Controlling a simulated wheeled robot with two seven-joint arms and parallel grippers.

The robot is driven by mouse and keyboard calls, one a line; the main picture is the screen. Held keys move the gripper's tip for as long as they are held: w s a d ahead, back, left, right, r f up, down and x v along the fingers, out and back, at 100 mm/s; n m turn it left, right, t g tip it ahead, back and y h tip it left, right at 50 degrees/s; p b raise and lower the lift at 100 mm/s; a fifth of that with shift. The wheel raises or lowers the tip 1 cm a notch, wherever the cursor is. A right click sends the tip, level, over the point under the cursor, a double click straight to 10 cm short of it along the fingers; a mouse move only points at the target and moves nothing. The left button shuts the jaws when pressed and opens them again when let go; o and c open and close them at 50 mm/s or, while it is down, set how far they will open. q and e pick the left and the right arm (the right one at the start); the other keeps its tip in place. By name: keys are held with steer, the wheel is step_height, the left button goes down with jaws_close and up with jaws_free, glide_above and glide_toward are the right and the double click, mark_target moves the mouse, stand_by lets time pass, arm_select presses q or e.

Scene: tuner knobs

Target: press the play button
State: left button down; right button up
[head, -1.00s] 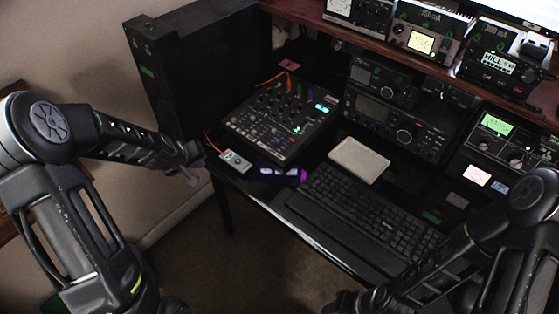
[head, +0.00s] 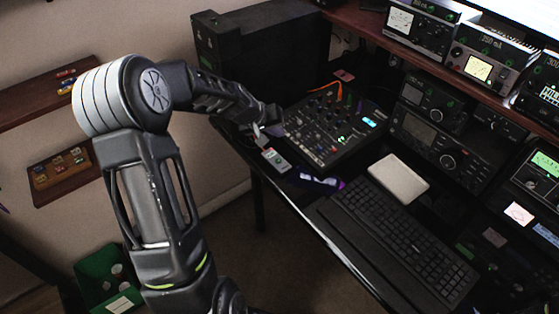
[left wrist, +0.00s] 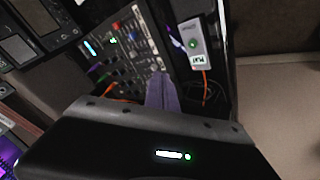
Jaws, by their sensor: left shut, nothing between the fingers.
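The play button box (head: 276,160) is a small pale box with a green button at the desk's left front edge, near the mixer. In the left wrist view the box (left wrist: 194,45) shows its green button and a label reading PLAY. My left gripper (head: 259,131) is shut and empty. In the head view it appears just behind and left of the box, by the mixer's near left corner. In the left wrist view its closed fingers (left wrist: 162,90) point towards the mixer's edge, to the left of the box. I cannot tell whether they touch anything. My right gripper is out of view.
The mixer (head: 325,128) with knobs and an orange cable stands right behind the box. A dark bundle (head: 318,181), the keyboard (head: 395,245) and a pale pad (head: 398,178) lie to the right. A black tower (head: 262,50) stands at the back left.

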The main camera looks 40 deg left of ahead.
arm_select(q)
steer(key=b, duration=0.5)
glide_above(277, 162)
step_height(277, 162, down, 8)
steer(key=shift+w+r, duration=0.1)
steer(key=shift+r, duration=0.1)
steer(key=shift+f+b, duration=0.55)
steer(key=shift+b, duration=0.25)
steer(key=shift+f, duration=0.1)
stand_by(1.0)
steer(key=shift+f+b, duration=0.3)
steer(key=shift+b, duration=0.3)
steer(key=shift+f+b, duration=0.35)
steer(key=shift+b, duration=0.1)
stand_by(0.3)
steer(key=shift+r, duration=0.15)
steer(key=shift+r+p, duration=0.45)
steer(key=shift+r, duration=0.2)
